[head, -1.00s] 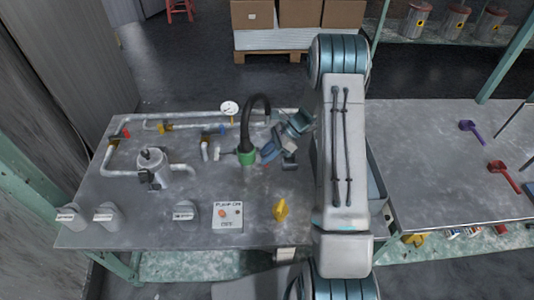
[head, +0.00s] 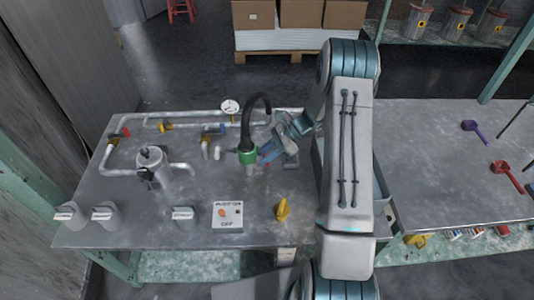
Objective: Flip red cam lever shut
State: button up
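A black hose (head: 246,118) curves down into a green coupling (head: 248,157) on the metal workbench (head: 120,215). A small patch of red (head: 267,164) shows just right of the coupling, beside my fingers; it may be the red cam lever, but it is mostly hidden and its position cannot be made out. My gripper (head: 270,153) comes in from the right, angled down and left, with its blue fingertips close to the right side of the coupling. Whether the fingers touch the lever, and how far apart they are, is not clear.
A metal canister (head: 155,168), a switch box (head: 228,214) and a yellow object (head: 282,208) stand on the bench. The bench's front middle has free room.

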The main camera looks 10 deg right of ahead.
jog(key=shift+d, duration=0.25)
jog(key=v, duration=1.3)
jog(key=shift+d+r, duration=0.25)
jog(key=shift+r, duration=0.05)
jog(key=s+a+r+n+t+h+p, duration=0.1)
jog(key=s+a+r+n+h+p, duration=0.2)
jog(key=s+r+n, duration=0.6)
jog(key=s+a+r+n+t+h+p, duration=0.2)
jog(key=s+a+r+n+h, duration=0.5)
jog(key=s+r, duration=0.6)
jog(key=s+a+n+p, duration=0.1)
jog(key=s+n, duration=0.1)
jog(key=s, duration=0.1)
jog(key=shift+s, duration=0.35)
